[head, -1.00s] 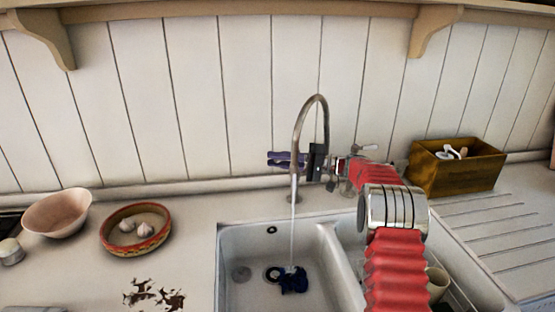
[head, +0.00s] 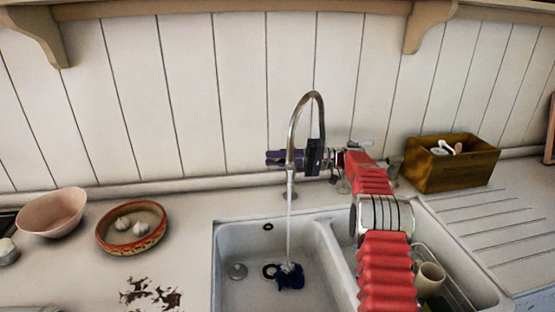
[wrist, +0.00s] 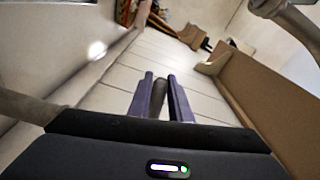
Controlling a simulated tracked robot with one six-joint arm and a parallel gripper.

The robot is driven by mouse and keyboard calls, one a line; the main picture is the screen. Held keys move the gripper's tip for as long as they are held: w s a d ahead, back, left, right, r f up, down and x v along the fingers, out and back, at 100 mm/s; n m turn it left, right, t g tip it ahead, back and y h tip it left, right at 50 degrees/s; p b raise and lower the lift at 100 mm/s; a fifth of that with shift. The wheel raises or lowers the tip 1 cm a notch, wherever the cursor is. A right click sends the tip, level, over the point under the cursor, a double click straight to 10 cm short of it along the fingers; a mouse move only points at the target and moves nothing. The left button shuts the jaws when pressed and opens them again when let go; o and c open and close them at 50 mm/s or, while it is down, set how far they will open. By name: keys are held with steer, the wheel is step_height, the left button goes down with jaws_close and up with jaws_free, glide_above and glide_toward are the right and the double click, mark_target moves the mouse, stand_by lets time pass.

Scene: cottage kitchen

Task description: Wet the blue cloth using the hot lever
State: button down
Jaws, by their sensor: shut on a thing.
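The blue cloth (head: 290,277) lies crumpled in the left basin of the sink (head: 247,294). A stream of water from the curved metal tap (head: 292,130) falls onto it, and it looks dark. My gripper (head: 274,158) is behind the tap neck at the left, its purple fingers pointing left. In the wrist view its fingers (wrist: 160,95) are shut on a dark grey rod, which appears to be the hot lever (wrist: 158,102). The head view hides this lever behind the gripper. Another metal lever (head: 361,143) shows right of the tap.
A patterned bowl with garlic (head: 105,245) and a pink bowl (head: 52,213) stand on the left counter. A wooden box (head: 452,178) stands at the back right. A cream mug (head: 430,276) is in the right basin. My arm crosses above the right basin.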

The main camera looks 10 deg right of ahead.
steer(key=shift+f, duration=0.2)
steer(key=c, duration=2)
jaws_free()
steer(key=o, duration=0.4)
steer(key=shift+r, duration=0.15)
steer(key=shift+c, duration=0.2)
steer(key=shift+d, duration=0.1)
steer(key=s+d, duration=0.1)
steer(key=d, duration=1)
steer(key=shift+s+d+f, duration=0.15)
steer(key=shift+d+f, duration=0.15)
steer(key=shift+d, duration=0.1)
